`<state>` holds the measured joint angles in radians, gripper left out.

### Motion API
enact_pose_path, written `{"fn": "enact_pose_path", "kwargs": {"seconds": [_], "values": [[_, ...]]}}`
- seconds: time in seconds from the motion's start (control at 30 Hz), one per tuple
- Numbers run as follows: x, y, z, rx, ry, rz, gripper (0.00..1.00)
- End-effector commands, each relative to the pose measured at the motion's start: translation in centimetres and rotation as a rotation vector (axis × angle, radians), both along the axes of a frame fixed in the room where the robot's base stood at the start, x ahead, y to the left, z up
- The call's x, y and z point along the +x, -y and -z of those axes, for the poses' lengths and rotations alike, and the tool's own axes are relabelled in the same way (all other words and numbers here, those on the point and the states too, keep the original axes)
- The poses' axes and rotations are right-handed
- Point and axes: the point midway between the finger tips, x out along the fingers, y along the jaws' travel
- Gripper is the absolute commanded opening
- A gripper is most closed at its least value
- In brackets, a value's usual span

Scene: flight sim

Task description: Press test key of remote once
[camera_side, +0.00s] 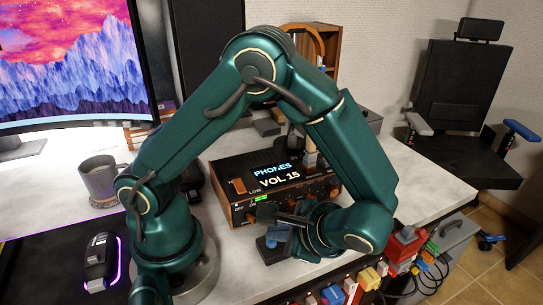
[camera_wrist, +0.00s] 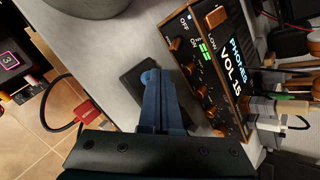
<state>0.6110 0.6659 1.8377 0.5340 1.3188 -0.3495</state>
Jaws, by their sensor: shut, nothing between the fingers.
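A small dark flat block, which may be the remote, lies on the pale tabletop in front of the audio box. It shows in the wrist view (camera_wrist: 131,82) and in the side view (camera_side: 268,256). My gripper, with blue fingers, is shut and empty; it shows in the wrist view (camera_wrist: 152,78) and in the side view (camera_side: 276,236). Its fingertips are over the dark block and cover part of it. I cannot tell whether they touch it. No test key or lettering on the block can be made out.
The audio box (camera_side: 238,208), with knobs and a "PHONES VOL 15" screen (camera_side: 278,176), stands close beside my gripper. A mug (camera_side: 100,180) and a lit mouse (camera_side: 101,262) are at the left. A red connector (camera_wrist: 90,112) and cables hang by the table edge.

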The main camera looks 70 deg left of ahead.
Motion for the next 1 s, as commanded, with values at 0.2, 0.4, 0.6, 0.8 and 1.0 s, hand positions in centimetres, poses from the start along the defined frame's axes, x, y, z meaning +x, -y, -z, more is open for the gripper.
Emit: {"fn": "enact_pose_path", "kwargs": {"seconds": [0.2, 0.4, 0.6, 0.8, 1.0], "values": [[0.0, 0.0, 0.3, 0.000, 0.000, 0.000, 0.00], [0.0, 0.0, 0.2, -0.001, 0.001, 0.001, 0.00], [0.0, 0.0, -0.1, -0.001, 0.001, 0.001, 0.00], [0.0, 0.0, -1.1, -0.001, 0.002, 0.000, 0.00], [0.0, 0.0, -1.5, 0.000, 0.000, 0.000, 0.00]]}}
